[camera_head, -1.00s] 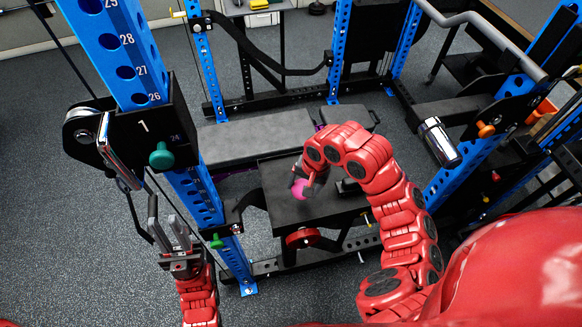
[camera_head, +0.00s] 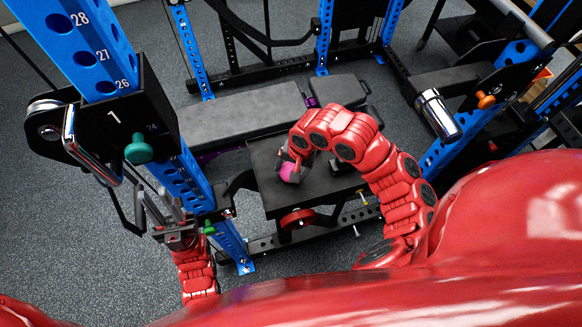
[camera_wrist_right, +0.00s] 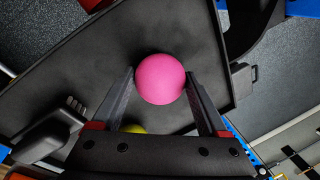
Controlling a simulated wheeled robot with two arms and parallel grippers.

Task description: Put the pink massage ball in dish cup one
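The pink massage ball (camera_head: 287,172) is at the fingertips of my right gripper (camera_head: 292,160), over the black top of a low box. In the right wrist view the ball (camera_wrist_right: 161,79) sits between the two fingers of my right gripper (camera_wrist_right: 160,80). They are very close to its sides; I cannot tell whether they press on it. My left gripper (camera_head: 156,205) is open and empty, beside the blue upright at left. A black block (camera_head: 118,130) marked 1 is on that upright; I cannot make out a dish in it.
The low black box (camera_head: 330,185) stands by a grey bench (camera_head: 245,115). Blue uprights (camera_head: 85,45) and black bars surround them. A metal cylinder (camera_head: 438,115) is mounted at right. Something yellow (camera_wrist_right: 134,128) shows partly behind my right gripper.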

